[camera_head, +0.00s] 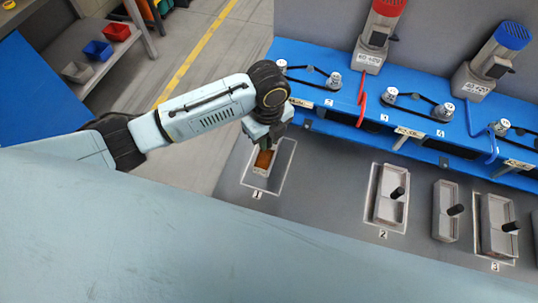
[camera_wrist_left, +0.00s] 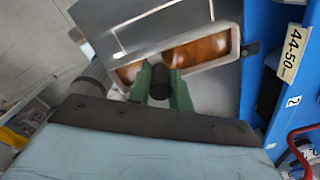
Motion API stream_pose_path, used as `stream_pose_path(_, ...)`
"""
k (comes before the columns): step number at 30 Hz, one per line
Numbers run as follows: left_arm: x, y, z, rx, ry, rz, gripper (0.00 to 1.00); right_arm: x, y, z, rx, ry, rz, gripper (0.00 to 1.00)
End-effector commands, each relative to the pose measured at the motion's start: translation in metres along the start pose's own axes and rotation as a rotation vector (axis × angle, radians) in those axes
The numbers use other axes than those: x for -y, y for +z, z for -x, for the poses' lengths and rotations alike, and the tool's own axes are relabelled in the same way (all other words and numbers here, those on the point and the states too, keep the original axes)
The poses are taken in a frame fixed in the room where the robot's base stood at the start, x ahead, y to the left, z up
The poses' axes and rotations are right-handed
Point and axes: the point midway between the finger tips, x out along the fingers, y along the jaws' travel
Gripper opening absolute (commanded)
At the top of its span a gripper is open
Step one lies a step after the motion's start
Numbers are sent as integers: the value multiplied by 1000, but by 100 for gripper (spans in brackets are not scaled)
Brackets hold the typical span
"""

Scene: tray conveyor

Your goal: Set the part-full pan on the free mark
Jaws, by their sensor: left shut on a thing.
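The part-full pan (camera_head: 262,171) is a pale oblong tray with brown contents. It is at the white-outlined mark 1 (camera_head: 281,187), partly hidden under my left gripper (camera_head: 266,146). I cannot tell whether it touches the surface. In the left wrist view the pan (camera_wrist_left: 234,42) shows brown fill on both sides of its black handle. The green fingers of my left gripper (camera_wrist_left: 160,88) are shut around that handle. A white outline corner shows beside the pan there. My right gripper is not in view.
Grey pans with black handles stand at mark 2 (camera_head: 385,213) and mark 3 (camera_head: 492,240), with another pan (camera_head: 442,226) between them. The blue machine rail (camera_head: 430,122) with motors runs behind. A shelf with coloured bins (camera_head: 98,50) is at upper left.

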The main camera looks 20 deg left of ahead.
Motion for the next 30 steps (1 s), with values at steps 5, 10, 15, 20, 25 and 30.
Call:
stream_pose_path(5,0,-1,-32,-1,1,1,0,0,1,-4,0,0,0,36)
stream_pose_path(10,0,-1,-43,-2,0,3,0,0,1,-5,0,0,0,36)
stream_pose_path(15,0,0,-67,-1,2,4,0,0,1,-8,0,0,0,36)
stream_pose_path(20,0,0,-75,-1,-2,3,0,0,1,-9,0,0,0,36)
stream_pose_path(25,0,0,-75,0,-2,3,0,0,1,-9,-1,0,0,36)
stream_pose_path(30,0,0,-78,0,-1,3,27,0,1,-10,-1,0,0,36)
